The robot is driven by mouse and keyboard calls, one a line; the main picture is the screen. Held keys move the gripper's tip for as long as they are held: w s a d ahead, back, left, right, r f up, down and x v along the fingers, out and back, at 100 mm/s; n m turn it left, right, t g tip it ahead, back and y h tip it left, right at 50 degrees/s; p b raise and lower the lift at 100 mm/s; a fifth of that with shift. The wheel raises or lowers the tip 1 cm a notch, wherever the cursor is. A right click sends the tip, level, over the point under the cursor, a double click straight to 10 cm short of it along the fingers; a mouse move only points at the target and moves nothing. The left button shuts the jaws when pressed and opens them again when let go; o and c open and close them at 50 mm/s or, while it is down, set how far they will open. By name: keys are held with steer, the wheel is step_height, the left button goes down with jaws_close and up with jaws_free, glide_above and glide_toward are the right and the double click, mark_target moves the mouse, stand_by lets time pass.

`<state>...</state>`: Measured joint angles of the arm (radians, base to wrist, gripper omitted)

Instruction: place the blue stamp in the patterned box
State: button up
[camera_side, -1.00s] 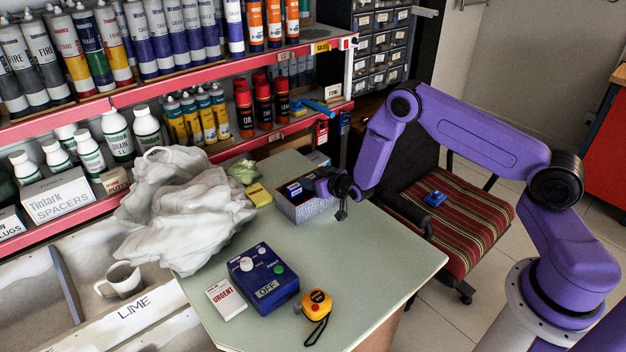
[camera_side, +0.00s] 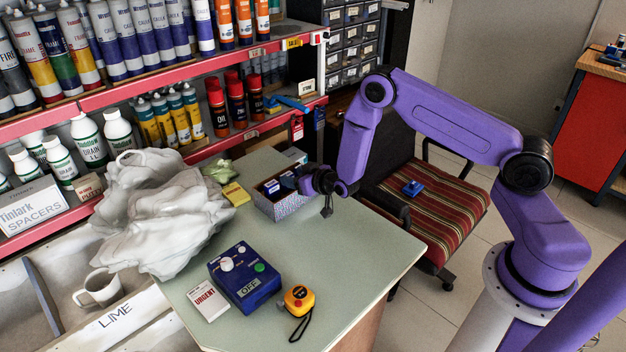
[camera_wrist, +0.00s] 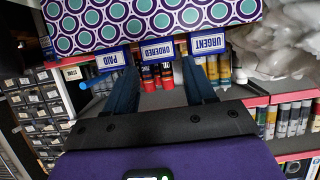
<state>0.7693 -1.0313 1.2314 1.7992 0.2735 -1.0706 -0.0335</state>
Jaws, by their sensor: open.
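A blue stamp (camera_side: 412,188) lies on the striped chair seat, apart from the table. The patterned box (camera_side: 284,208) stands on the table; its purple and teal circled wall fills the top of the wrist view (camera_wrist: 150,22), which is upside down. Blue-framed labels show at its rim in the wrist view: PAID (camera_wrist: 111,58), ORDERED (camera_wrist: 158,50) and URGENT (camera_wrist: 208,43). My gripper (camera_side: 292,180) is at the box; its open fingers show in the wrist view (camera_wrist: 158,72) on either side of the ORDERED label. Nothing is visibly held. How close the fingers are to the labelled items is unclear.
The striped chair (camera_side: 440,222) stands right of the table (camera_side: 350,255). A crumpled white bag (camera_side: 160,215) lies left. Shelves stand behind.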

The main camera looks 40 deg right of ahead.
steer(key=v, duration=0.9)
steer(key=s+a+r+n+g+y, duration=0.4)
steer(key=s+a+r+n+g, duration=0.35)
steer(key=s+a, duration=0.65)
steer(key=s+d+r+n+g+h, duration=0.1)
steer(key=s+d+r+g, duration=0.1)
steer(key=s, duration=0.5)
steer(key=s+d+r+n+g+h, duration=0.1)
steer(key=s+d+r+n+g, duration=0.1)
steer(key=s+r, duration=0.3)
steer(key=s+d+r+n+g+h, duration=0.1)
steer(key=s+d+r, duration=0.3)
steer(key=s, duration=0.6)
steer(key=shift+d+n+g+h, duration=0.15)
steer(key=shift+n+g+h, duration=0.15)
steer(key=shift+n+g, duration=0.2)
